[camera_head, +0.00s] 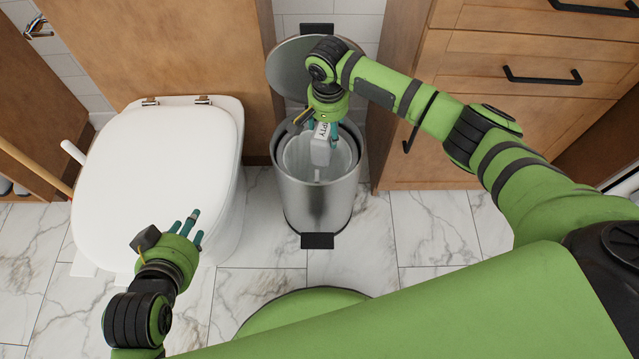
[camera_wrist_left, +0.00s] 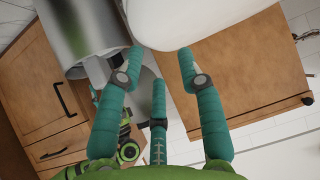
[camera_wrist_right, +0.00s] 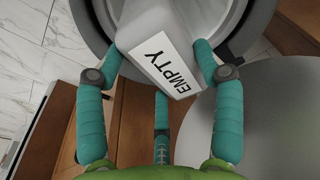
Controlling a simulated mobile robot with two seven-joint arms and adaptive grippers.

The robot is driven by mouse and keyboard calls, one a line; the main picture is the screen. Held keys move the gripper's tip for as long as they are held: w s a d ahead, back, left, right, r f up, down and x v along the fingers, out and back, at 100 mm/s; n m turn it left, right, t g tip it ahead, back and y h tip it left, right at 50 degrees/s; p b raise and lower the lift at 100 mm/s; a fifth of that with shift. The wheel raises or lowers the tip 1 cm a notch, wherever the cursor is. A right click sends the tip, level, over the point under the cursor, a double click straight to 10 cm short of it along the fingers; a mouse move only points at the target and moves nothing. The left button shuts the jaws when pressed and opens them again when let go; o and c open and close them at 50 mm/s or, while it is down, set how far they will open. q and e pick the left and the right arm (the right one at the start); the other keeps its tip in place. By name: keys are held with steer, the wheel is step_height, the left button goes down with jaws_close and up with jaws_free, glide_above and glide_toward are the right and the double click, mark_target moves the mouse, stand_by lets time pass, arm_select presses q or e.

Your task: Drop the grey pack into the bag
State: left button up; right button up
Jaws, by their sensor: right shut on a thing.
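The grey pack (camera_head: 320,152), a pale grey block with a white "EMPTY" label, hangs over the open mouth of the steel bin (camera_head: 318,205). My right gripper (camera_head: 322,132) is shut on it from above. In the right wrist view the pack (camera_wrist_right: 150,25) sits between the fingers, label towards the camera. The translucent grey bag (camera_head: 343,165) lines the inside of the bin, directly below the pack; its bottom is partly hidden by the pack. My left gripper (camera_head: 193,225) is open and empty, above the right front of the toilet. Its spread fingers show in the left wrist view (camera_wrist_left: 161,62).
The bin lid (camera_head: 290,68) stands raised behind the bin, close to my right wrist. The white toilet (camera_head: 155,170) is left of the bin. A wooden drawer cabinet (camera_head: 470,120) stands to the right. The tiled floor (camera_head: 255,270) in front is partly free.

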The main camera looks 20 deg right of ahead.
steer(key=shift+f+b, duration=0.6)
steer(key=shift+b, duration=0.05)
steer(key=shift+f+b, duration=0.4)
steer(key=shift+b, duration=0.15)
arm_select(q)
steer(key=w+d+r+t+h, duration=0.2)
steer(key=r+t, duration=0.2)
steer(key=r, duration=0.3)
steer(key=w+d+r+m+t+h, duration=0.1)
steer(key=w+d+r+t+h, duration=0.1)
steer(key=r, duration=0.5)
steer(key=shift+d+r+t, duration=0.2)
steer(key=shift+d+t, duration=0.4)
steer(key=shift+t, duration=0.8)
arm_select(e)
steer(key=o, duration=1.1)
steer(key=r, duration=0.8)
steer(key=s+r, duration=0.1)
steer(key=r, duration=0.3)
steer(key=shift+s+a, duration=0.1)
steer(key=shift+a, duration=0.25)
steer(key=shift+f, duration=0.1)
